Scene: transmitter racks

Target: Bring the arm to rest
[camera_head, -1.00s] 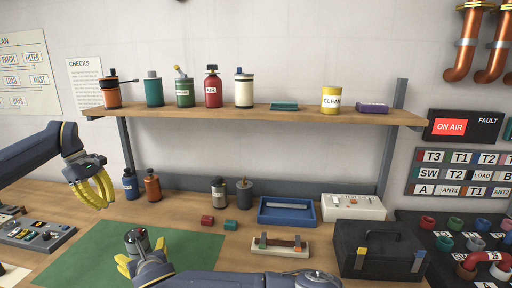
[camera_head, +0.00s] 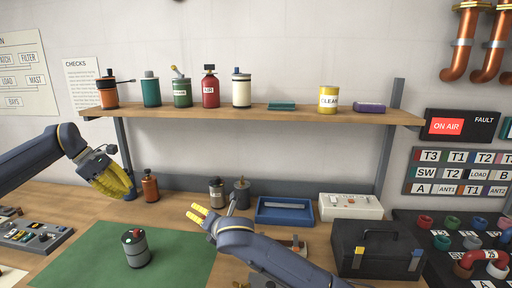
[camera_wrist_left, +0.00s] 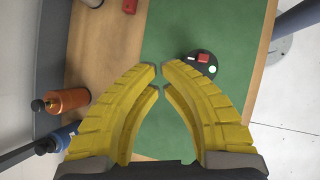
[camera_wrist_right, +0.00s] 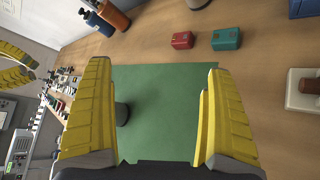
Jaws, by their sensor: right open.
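My right gripper (camera_head: 198,214) is open and empty above the bench, to the right of the green mat (camera_head: 90,250). Its two yellow fingers stand wide apart in the right wrist view (camera_wrist_right: 158,85). My left gripper (camera_head: 122,190) hangs at the left below the shelf. In the left wrist view (camera_wrist_left: 159,70) its curved fingers nearly meet at the tips with nothing between them. A dark grey canister (camera_head: 136,252) with a red piece on top stands upright on the mat, apart from both grippers. It also shows in the left wrist view (camera_wrist_left: 203,66).
A shelf (camera_head: 270,113) with bottles and cans spans the back. Behind my right gripper stand a grey canister (camera_head: 217,192) and a blue tray (camera_head: 285,210). A black toolbox (camera_head: 375,250) is at right, a switch panel (camera_head: 35,236) at left. An orange bottle (camera_head: 150,187) stands near my left gripper.

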